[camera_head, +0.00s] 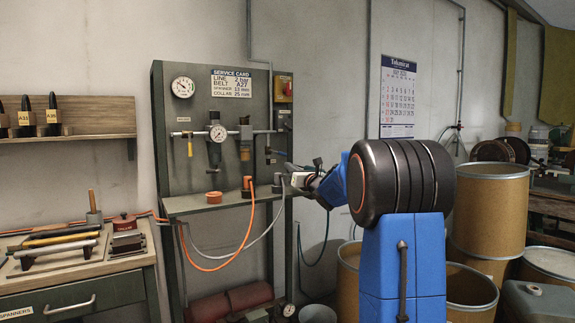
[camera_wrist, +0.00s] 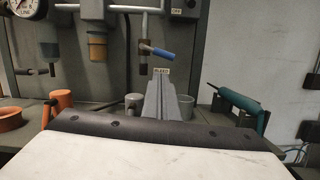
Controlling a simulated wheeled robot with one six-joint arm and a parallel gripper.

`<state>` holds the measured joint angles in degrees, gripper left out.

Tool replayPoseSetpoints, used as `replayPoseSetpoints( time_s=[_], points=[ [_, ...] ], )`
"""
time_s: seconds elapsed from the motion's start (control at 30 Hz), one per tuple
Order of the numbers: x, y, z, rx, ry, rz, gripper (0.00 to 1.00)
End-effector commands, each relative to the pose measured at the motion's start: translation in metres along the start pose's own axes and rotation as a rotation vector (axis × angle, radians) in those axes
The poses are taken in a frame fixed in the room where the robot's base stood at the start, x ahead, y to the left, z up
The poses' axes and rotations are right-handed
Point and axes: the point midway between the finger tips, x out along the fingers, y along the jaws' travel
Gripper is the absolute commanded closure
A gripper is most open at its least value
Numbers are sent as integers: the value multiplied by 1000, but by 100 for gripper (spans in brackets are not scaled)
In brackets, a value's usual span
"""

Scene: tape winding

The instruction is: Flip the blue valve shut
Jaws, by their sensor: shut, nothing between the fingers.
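The blue valve has a blue lever (camera_wrist: 160,53) on a thin vertical pipe in the wrist view. The lever points right and slightly down, across the pipe. In the head view the blue lever (camera_head: 278,153) is small, at the right side of the green panel. My gripper (camera_wrist: 160,92) is shut and empty. Its fingertips are below the lever in the wrist view and do not visibly touch it. In the head view my gripper (camera_head: 284,180) is in front of the panel's lower right, below the lever. A "BLEED" label (camera_wrist: 162,71) shows just above the fingertips.
A teal-handled tool (camera_wrist: 236,104) is at the right. In the head view orange and grey hoses (camera_head: 240,245) hang below the shelf (camera_head: 220,205). Cardboard drums (camera_head: 490,205) stand at the right.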

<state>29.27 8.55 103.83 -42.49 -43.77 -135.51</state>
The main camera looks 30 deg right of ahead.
Motion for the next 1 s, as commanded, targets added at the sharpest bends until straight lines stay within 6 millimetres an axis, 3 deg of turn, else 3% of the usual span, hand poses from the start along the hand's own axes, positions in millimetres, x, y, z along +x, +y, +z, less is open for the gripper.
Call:
replayPoseSetpoints(
  time_s=[0.3, 0.5, 1.0],
  points=[
    [-52, 2, 0, 0, 2, -2, 100],
    [-76, 2, 0, 1, 2, -2, 100],
    [-83, 4, -1, 1, 2, 0, 100]
  ],
)
